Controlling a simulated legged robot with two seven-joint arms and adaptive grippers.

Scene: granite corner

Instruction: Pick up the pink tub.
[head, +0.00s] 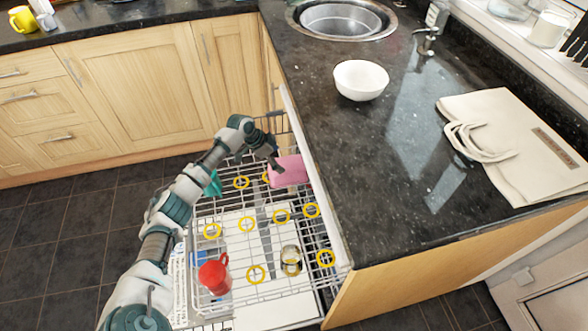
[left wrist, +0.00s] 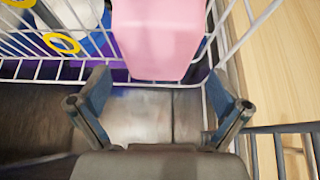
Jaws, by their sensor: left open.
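The pink tub (head: 289,171) sits in the wire rack of the open dishwasher, at the rack's back right, close to the counter side. In the left wrist view the pink tub (left wrist: 157,40) fills the top middle, beyond my fingertips and against the white wires. My left gripper (head: 274,163) is at the tub's left end in the head view. In the left wrist view the left gripper (left wrist: 158,95) is open, its two fingers spread wider than the tub, with nothing between them. My right gripper is not in view.
The wire rack (head: 226,222) has several yellow rings, a red mug (head: 215,274) and a glass (head: 291,260). A teal item (head: 212,185) is partly behind my arm. The granite counter (head: 385,160) holds a white bowl (head: 360,80) and a cloth bag (head: 515,145).

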